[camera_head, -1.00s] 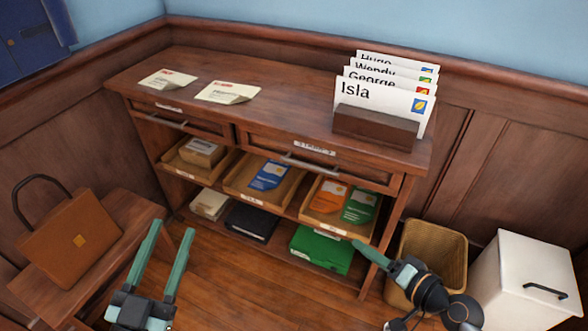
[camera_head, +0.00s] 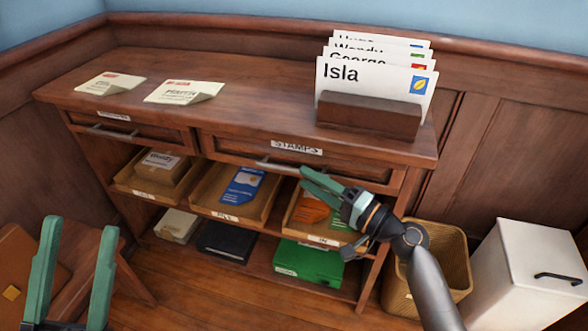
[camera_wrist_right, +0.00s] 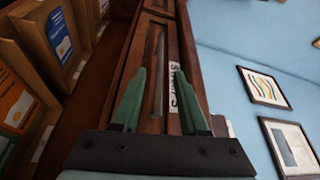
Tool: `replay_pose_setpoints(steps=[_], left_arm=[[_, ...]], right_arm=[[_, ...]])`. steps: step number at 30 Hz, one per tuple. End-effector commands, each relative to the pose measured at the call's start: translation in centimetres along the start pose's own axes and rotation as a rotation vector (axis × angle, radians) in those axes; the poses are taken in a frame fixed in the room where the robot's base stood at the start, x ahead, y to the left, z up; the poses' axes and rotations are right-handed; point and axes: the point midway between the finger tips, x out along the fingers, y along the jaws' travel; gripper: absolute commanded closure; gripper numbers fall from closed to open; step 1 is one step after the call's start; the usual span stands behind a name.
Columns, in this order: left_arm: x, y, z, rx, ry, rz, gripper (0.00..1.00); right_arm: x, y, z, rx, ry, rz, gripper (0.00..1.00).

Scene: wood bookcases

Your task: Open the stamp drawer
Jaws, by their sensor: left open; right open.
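The stamp drawer (camera_head: 325,165) is the right drawer of the wooden desk, with a white STAMPS label (camera_head: 297,147) and a metal bar handle (camera_head: 277,166). It looks shut. My right gripper (camera_head: 304,178) is open and empty in front of this drawer, by the right end of the handle. In the right wrist view, the handle (camera_wrist_right: 157,75) shows ahead between the open fingers (camera_wrist_right: 158,97); I cannot tell whether they touch it. My left gripper (camera_head: 80,226) is open and empty at the lower left, well away from the drawer.
Envelopes in a wooden holder (camera_head: 368,116) and two letters stand or lie on the desk top. Open trays (camera_head: 232,213) sit below the drawers. A wicker basket (camera_head: 440,238) and a white cabinet (camera_head: 530,262) stand at the right. A bench with a brown bag (camera_head: 18,265) is at the left.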

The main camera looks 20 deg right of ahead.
Motion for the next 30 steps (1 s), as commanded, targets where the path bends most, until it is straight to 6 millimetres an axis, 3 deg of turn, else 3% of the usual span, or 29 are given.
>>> replay_pose_setpoints(steps=[3, 9, 20, 30], left_arm=[[0.0, 0.0, 0.0, 0.001, -0.001, 0.000, 0.50], [0.0, 0.0, 0.1, 0.001, -0.001, 0.000, 0.50], [0.0, 0.0, 0.1, 0.001, -0.001, 0.000, 0.50], [0.0, 0.0, 0.1, 0.000, -0.001, 0.000, 0.50]], right_arm=[[2.2, -0.1, 0.0, 0.002, 0.001, -0.002, 0.56], [4.3, 0.1, 0.0, 0.001, 0.001, 0.000, 0.56], [4.8, 0.1, 0.0, 0.000, 0.001, 0.001, 0.56], [4.7, 0.1, 0.0, 0.000, 0.001, 0.001, 0.95]])
